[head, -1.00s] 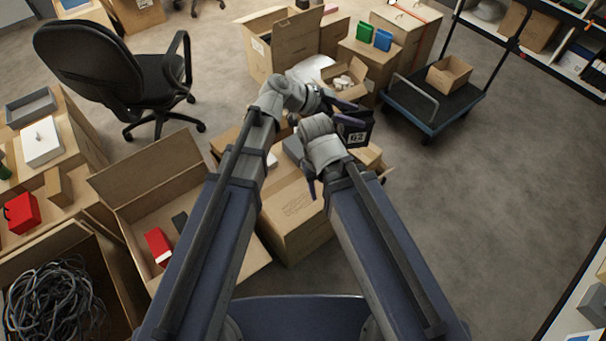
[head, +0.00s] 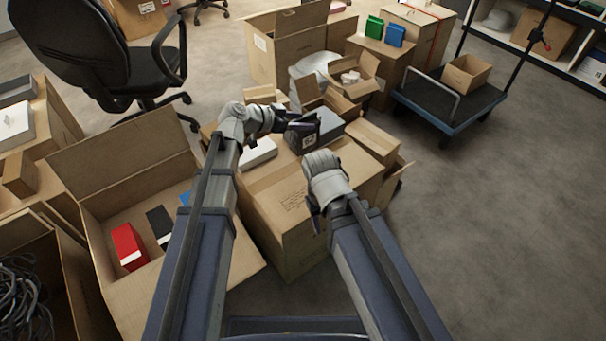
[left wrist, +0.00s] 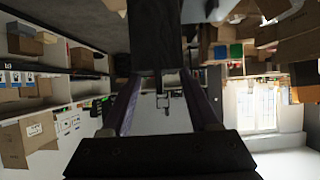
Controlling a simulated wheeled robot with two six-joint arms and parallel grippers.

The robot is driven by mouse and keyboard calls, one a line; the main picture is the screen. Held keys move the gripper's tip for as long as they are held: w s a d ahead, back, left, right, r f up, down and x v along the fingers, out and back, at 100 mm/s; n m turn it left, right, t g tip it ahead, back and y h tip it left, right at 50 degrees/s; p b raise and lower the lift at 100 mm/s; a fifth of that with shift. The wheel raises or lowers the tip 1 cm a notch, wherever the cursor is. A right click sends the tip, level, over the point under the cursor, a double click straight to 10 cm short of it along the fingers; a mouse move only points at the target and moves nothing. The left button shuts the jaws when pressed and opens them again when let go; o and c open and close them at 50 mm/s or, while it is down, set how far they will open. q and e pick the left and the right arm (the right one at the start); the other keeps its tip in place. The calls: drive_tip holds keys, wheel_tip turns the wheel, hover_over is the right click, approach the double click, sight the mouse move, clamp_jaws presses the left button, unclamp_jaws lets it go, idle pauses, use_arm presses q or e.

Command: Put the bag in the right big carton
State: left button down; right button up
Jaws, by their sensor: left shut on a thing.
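The black bag (head: 303,137) with a pale label hangs from my left gripper (head: 290,118), above the boxes in the middle of the head view. In the left wrist view my left gripper's fingers (left wrist: 160,85) close on a dark thing (left wrist: 155,40), which fills the top middle. My right gripper (head: 313,195) is mostly hidden by its own wrist, over the middle carton; its jaws do not show clearly. An open carton flap (head: 400,176) shows right of my right wrist; I cannot tell whether it belongs to the right big carton.
A large open carton (head: 100,232) at the left holds a red box (head: 129,246) and a dark box (head: 160,226). A closed carton (head: 270,215) stands in the middle. A blue cart (head: 448,112) stands at the right. The floor at lower right is clear.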

sight(291, 149)
use_arm(q)
drive_tip(key=shift+w+a+f+b, duration=0.2)
drive_tip(key=shift+a+f, duration=0.1)
drive_tip(key=shift+f, duration=0.15)
drive_tip(key=shift+w+a+f+b, duration=0.1)
drive_tip(key=shift+a+f+b, duration=0.15)
drive_tip(key=shift+f, duration=0.15)
use_arm(e)
drive_tip(key=shift+f, duration=0.85)
use_arm(q)
drive_tip(key=shift+f, duration=0.1)
use_arm(e)
drive_tip(key=shift+f, duration=0.1)
use_arm(q)
wheel_tip(291, 149, down, 10)
drive_tip(key=b, duration=0.9)
drive_tip(key=shift+b, duration=0.4)
use_arm(e)
wheel_tip(291, 149, down, 10)
drive_tip(key=shift+a, duration=0.1)
use_arm(q)
drive_tip(key=shift+f, duration=0.1)
drive_tip(key=shift+c, duration=0.7)
unclamp_jaws()
